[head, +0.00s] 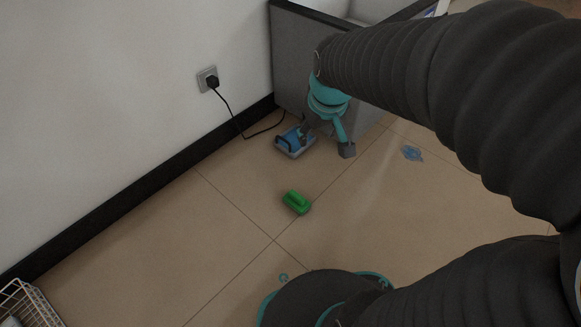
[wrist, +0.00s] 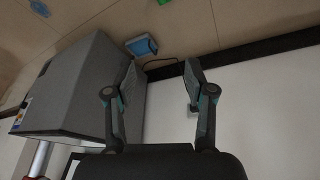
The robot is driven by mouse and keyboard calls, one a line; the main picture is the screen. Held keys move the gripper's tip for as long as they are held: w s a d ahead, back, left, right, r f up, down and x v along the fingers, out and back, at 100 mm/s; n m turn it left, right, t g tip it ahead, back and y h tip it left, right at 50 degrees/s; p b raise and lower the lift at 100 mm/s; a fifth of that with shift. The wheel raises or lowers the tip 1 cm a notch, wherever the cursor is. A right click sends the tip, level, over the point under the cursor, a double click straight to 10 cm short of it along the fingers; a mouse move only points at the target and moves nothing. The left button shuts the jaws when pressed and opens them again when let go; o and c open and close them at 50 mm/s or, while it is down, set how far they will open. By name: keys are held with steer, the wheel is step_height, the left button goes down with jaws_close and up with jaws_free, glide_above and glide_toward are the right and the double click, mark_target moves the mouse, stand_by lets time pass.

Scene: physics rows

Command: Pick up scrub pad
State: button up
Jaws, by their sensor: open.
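The scrub pad (head: 296,202) is green with a raised handle and lies on the tiled floor, in the middle of the head view. In the wrist view a green bit of it (wrist: 164,2) shows at the top edge, mostly cut off. My gripper (head: 326,141) is open and empty. It is above and to the right of the pad in the head view, apart from it, beside the grey box. In the wrist view my gripper (wrist: 160,76) has its two fingers spread wide with nothing between them.
A blue device (head: 295,142) sits on the floor near my gripper, by a black cord running to a wall socket (head: 207,79). A grey box (head: 297,62) stands against the wall. A white wire basket (head: 27,303) is at lower left. Floor around the pad is clear.

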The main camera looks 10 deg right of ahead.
steer(key=w+f+n+g+p, duration=0.1)
steer(key=w+f+n+p, duration=0.1)
steer(key=w+f, duration=0.6)
steer(key=n+g+p, duration=0.2)
steer(key=n+g, duration=0.1)
glide_above(297, 195)
step_height(297, 195, down, 34)
steer(key=shift+f, duration=3.45)
jaws_close()
